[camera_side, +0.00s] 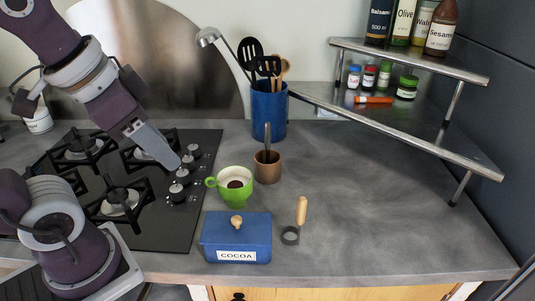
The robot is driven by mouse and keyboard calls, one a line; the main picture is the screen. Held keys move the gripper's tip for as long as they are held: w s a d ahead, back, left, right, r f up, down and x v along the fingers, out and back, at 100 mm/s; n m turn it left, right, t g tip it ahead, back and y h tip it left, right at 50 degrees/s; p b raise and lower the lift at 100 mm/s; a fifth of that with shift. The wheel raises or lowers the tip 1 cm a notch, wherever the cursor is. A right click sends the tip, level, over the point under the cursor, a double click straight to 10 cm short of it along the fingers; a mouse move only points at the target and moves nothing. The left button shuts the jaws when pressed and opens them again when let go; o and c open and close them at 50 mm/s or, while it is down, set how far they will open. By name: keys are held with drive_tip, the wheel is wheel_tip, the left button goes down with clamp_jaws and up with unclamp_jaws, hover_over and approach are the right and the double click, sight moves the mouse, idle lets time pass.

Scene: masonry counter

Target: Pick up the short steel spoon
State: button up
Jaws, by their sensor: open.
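A short grey metal handle (267,137) stands upright in a small copper-brown cup (267,170). It looks like the short steel spoon, but its lower end is hidden in the cup. My gripper (172,160) is over the right side of the cooktop, up and to the left of the cup, and clear of it. It is open, and nothing shows between its fingers.
A green mug (235,187) with dark contents stands close to the cup. A blue utensil crock (268,113) is behind it. A blue cocoa box (235,246) and a wooden-handled tool (300,211) are in front.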

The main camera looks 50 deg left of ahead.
drive_tip(key=w+a+r+m+g, duration=0.1)
drive_tip(key=w+r+m+g, duration=0.1)
drive_tip(key=w+m, duration=0.65)
drive_tip(key=m+g, duration=0.2)
drive_tip(key=m, duration=0.1)
approach(269, 124)
drive_tip(key=s+d, duration=0.2)
drive_tip(key=s, duration=0.4)
drive_tip(key=w+f+m, duration=0.1)
drive_tip(key=w+f, duration=0.1)
drive_tip(key=w+a+f+m, duration=0.1)
drive_tip(key=w+f+m, duration=0.1)
drive_tip(key=f, duration=0.1)
drive_tip(key=w+a+f+m+g, duration=0.1)
drive_tip(key=w+f, duration=0.1)
drive_tip(key=w, duration=0.1)
drive_tip(key=shift+f+m, duration=0.15)
drive_tip(key=shift+m, duration=0.1)
drive_tip(key=f, duration=0.7)
drive_tip(key=shift+a+f, duration=0.25)
drive_tip(key=shift+a, duration=0.1)
drive_tip(key=shift+w, duration=0.1)
clamp_jaws()
